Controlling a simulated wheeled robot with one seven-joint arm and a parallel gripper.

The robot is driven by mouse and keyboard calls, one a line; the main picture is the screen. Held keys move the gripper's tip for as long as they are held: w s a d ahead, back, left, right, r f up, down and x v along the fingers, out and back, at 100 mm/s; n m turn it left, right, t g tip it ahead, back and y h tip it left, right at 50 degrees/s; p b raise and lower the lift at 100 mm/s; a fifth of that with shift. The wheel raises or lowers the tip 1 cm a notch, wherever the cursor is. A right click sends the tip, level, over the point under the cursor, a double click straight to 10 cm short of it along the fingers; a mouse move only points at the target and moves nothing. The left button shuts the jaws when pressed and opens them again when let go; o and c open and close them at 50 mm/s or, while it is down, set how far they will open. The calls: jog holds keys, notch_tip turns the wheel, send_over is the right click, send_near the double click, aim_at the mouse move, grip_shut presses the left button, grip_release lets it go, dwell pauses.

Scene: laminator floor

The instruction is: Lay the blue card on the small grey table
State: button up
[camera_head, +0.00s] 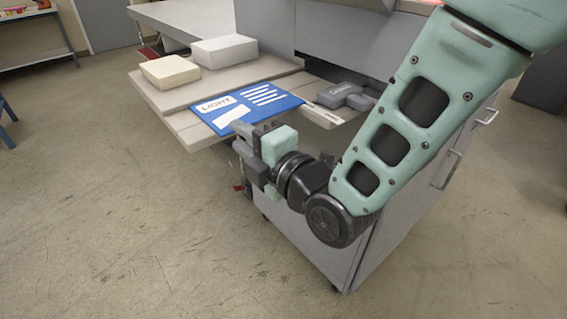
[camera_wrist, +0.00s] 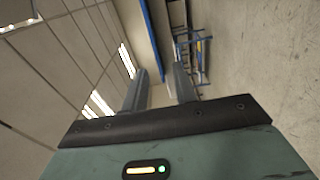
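The blue card (camera_head: 244,108), with white print reading "LIGHT" and white lines, lies flat on the pale feed shelf of the big grey machine. Its near edge reaches the shelf's front edge. My gripper (camera_head: 240,147) is at that front edge, just beside the card's near corner. In the wrist view my gripper (camera_wrist: 160,85) has its two fingers apart. I cannot pick out the small grey table for sure.
A white block (camera_head: 224,50) and a cream block (camera_head: 170,71) sit on the pale shelf (camera_head: 180,97). Dark grey pieces (camera_head: 345,94) lie right of the card. A grey bench (camera_head: 35,60) stands far left, a blue stool (camera_head: 6,122) at the left edge. The left floor is clear.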

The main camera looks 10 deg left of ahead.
jog(key=b+v, duration=1.6)
jog(key=b, duration=0.4)
jog(key=shift+b, duration=0.4)
jog(key=shift+f, duration=0.1)
